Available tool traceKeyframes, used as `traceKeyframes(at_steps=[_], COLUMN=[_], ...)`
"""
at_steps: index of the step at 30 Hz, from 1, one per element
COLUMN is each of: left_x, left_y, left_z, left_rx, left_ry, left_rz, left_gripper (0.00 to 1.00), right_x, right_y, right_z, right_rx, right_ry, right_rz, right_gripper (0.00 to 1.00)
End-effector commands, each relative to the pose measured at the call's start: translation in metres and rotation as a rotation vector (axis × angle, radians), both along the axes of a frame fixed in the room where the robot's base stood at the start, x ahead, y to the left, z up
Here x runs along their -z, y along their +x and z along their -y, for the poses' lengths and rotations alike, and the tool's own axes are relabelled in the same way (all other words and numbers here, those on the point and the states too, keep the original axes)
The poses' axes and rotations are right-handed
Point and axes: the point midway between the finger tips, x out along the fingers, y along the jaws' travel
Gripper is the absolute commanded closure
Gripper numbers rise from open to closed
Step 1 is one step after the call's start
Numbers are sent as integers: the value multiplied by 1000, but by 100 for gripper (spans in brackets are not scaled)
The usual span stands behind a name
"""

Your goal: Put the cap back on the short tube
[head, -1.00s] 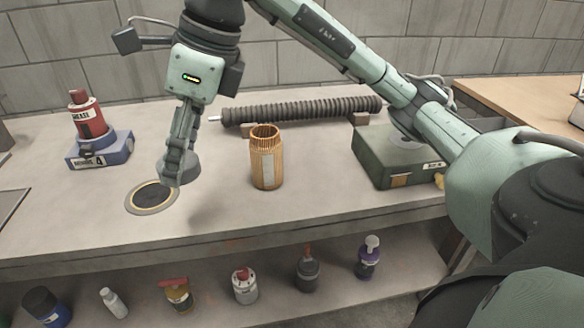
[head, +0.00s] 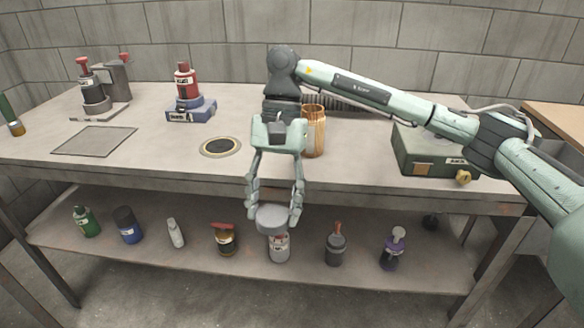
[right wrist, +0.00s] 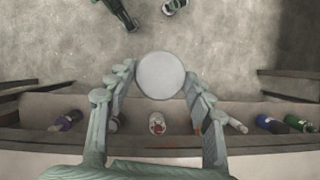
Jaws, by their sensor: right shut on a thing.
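The short tube (head: 314,135) is a copper-coloured, ribbed, open-topped cylinder standing upright on the bench. My right arm and gripper partly cover its left side in the head view. My right gripper (head: 275,208) points down in front of the bench's front edge, to the left of and nearer than the tube. Its two fingers are shut on a grey round cap (head: 272,219), held clear of the bench. The right wrist view shows the cap (right wrist: 160,75) as a flat pale disc between the fingertips. My left gripper is not in view.
A dark ribbed long tube (head: 345,104) lies behind, partly hidden by my arm. A green case (head: 412,150) stands on the right. A dark ring-edged disc (head: 220,147) lies on the bench left of my gripper. Several bottles stand on the lower shelf (head: 200,254).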

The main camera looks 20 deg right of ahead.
Motion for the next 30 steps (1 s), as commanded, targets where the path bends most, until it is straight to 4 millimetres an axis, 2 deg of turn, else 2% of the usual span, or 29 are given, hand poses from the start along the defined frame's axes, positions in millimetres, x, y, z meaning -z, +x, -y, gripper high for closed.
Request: traceKeyframes(at_steps=[3,9,13,20,30], left_x=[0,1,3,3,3], left_y=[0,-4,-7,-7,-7], left_z=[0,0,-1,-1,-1], left_rx=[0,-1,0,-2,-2], left_ry=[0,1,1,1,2], left_rz=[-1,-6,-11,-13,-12], left_gripper=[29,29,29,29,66], right_x=[22,44,48,49,49], right_y=[3,5,5,5,5], right_z=[6,17,20,20,20], right_rx=[-293,-608,-682,-691,-688], right_ry=[-3,0,1,3,4], right_rz=[0,1,3,3,4], right_gripper=[59,59,59,59,59])
